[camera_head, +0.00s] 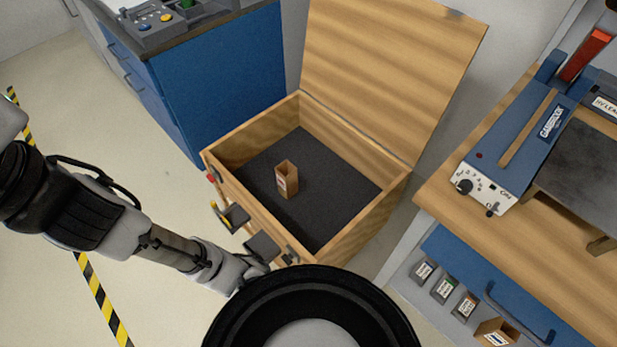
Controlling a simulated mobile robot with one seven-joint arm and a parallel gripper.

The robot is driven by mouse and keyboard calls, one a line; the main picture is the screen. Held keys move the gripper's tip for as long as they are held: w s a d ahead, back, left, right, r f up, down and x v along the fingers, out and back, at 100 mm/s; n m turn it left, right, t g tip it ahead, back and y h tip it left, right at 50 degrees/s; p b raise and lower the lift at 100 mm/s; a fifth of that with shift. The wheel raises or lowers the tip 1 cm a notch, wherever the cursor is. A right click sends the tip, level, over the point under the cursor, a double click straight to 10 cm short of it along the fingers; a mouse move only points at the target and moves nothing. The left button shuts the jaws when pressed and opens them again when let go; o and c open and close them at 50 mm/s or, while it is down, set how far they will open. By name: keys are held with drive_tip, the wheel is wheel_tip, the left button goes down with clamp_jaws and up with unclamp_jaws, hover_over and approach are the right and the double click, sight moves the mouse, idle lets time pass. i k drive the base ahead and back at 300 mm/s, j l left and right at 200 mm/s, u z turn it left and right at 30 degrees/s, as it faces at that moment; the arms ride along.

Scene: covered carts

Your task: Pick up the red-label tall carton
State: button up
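A small tall brown carton (291,184) stands upright on the dark floor of an open wooden box (348,135). Its top looks open, and a small pale and reddish label shows on its left face. My gripper (248,231) is at the box's front-left wall, to the lower left of the carton and apart from it. Its two dark finger pads are spread with a gap between them, and nothing shows between them. I cannot tell how high it is above the wall.
The box's hinged lid (390,70) stands raised at the back. A blue cabinet (220,85) is behind left. A wooden bench (455,185) with a blue machine (530,130) stands right. Another carton (495,332) with a bluish label is at lower right. The box floor around the carton is clear.

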sight(287, 172)
drive_tip(key=k, duration=0.2)
drive_tip(key=k+l+z, duration=0.1)
drive_tip(key=k+z, duration=0.35)
drive_tip(key=j+z, duration=0.1)
drive_tip(key=z, duration=0.25)
drive_tip(key=j+z, duration=0.1)
drive_tip(key=z, duration=0.25)
drive_tip(key=j+z, duration=0.1)
drive_tip(key=z, duration=0.25)
drive_tip(key=i+j, duration=0.1)
drive_tip(key=j, duration=1)
drive_tip(key=i+j, duration=0.1)
drive_tip(key=j, duration=2.1)
drive_tip(key=i, duration=0.05)
